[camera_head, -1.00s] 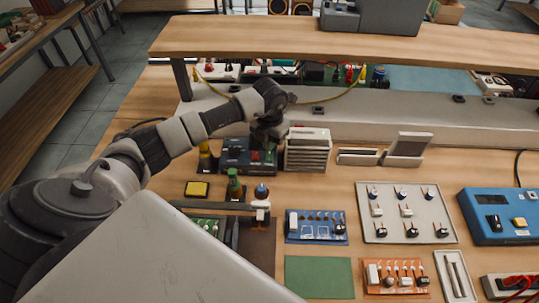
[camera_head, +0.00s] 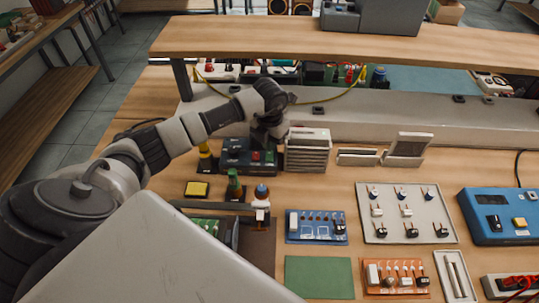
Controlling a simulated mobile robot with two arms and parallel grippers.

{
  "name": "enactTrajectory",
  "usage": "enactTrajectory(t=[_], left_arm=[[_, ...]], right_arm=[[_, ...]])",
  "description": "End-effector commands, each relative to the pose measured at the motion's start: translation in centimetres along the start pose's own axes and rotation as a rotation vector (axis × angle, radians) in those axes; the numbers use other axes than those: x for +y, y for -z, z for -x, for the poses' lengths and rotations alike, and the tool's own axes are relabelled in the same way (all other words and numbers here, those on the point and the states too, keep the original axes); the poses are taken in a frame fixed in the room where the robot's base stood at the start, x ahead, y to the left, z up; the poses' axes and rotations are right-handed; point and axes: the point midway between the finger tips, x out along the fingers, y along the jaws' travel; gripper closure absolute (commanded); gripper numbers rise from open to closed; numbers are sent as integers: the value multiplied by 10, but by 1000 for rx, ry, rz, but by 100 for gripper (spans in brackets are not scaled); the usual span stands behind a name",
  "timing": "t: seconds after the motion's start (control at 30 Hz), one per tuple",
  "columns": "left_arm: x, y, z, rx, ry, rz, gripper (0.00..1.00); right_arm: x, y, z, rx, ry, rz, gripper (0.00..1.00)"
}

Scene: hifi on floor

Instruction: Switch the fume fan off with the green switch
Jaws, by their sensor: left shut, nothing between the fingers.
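A dark control box (camera_head: 236,163) with a red button (camera_head: 256,156) sits on the bench, left of a white slatted unit (camera_head: 307,155) that may be the fume fan. My left gripper (camera_head: 264,140) points down at the right end of the dark box, beside the slatted unit. It is shut and empty. It covers part of the box, and I cannot tell whether it touches it. I cannot make out a green switch clearly; it may be small or hidden by the gripper. My right gripper is not in view.
A green-topped bottle (camera_head: 235,186), a yellow block (camera_head: 197,189) and a soldering stand (camera_head: 261,200) are in front of the box. A raised wooden shelf (camera_head: 330,42) runs behind. Circuit boards (camera_head: 316,226) and a blue instrument (camera_head: 497,215) lie to the right.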

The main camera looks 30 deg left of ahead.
Motion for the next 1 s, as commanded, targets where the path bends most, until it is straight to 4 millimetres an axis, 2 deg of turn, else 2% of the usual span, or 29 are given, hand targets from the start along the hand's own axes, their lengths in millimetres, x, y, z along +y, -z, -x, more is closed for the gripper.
enactTrajectory(t=[1.0], left_arm=[[0, 0, -9, 0, 0, 0, 100]], right_arm=[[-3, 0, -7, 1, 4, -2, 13]])
